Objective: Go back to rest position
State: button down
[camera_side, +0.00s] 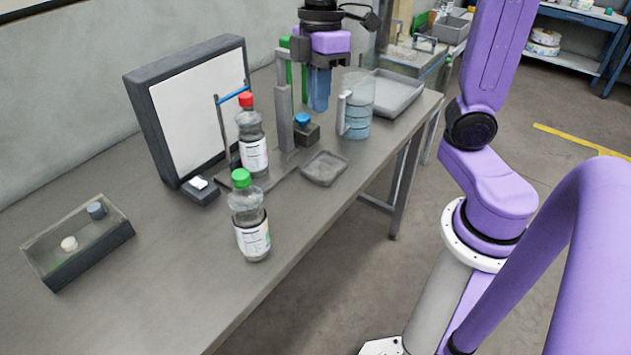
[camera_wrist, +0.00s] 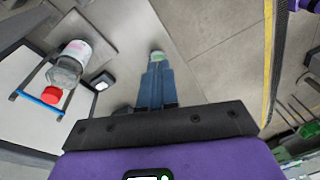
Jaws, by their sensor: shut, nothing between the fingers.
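My gripper (camera_side: 318,106) hangs fingers down over the back part of the table, beside the clear measuring jug (camera_side: 357,108). Its blue fingers are together with nothing between them. In the wrist view the closed fingers (camera_wrist: 156,72) point away from the camera. A small green and white patch shows just beyond their tips; I cannot tell what it is. A bottle with a red cap (camera_side: 251,140) stands upright by the blue-barred frame; it also shows in the wrist view (camera_wrist: 68,65). A bottle with a green cap (camera_side: 249,222) stands upright nearer the front.
A grey post (camera_side: 284,105) stands left of my gripper, with a blue-topped block (camera_side: 305,130) near its foot. A white panel (camera_side: 196,110) leans at the back. A shallow dish (camera_side: 325,168), a grey tray (camera_side: 396,95) and a clear-topped box (camera_side: 80,245) sit on the table.

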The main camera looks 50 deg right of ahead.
jog(key=s+f, duration=0.4)
jog(key=s, duration=0.4)
jog(key=s+d+f+m+t+h, duration=0.1)
jog(key=s+f, duration=0.4)
jog(key=s, duration=0.3)
jog(key=shift+d+f, duration=0.2)
jog(key=shift+d, duration=0.1)
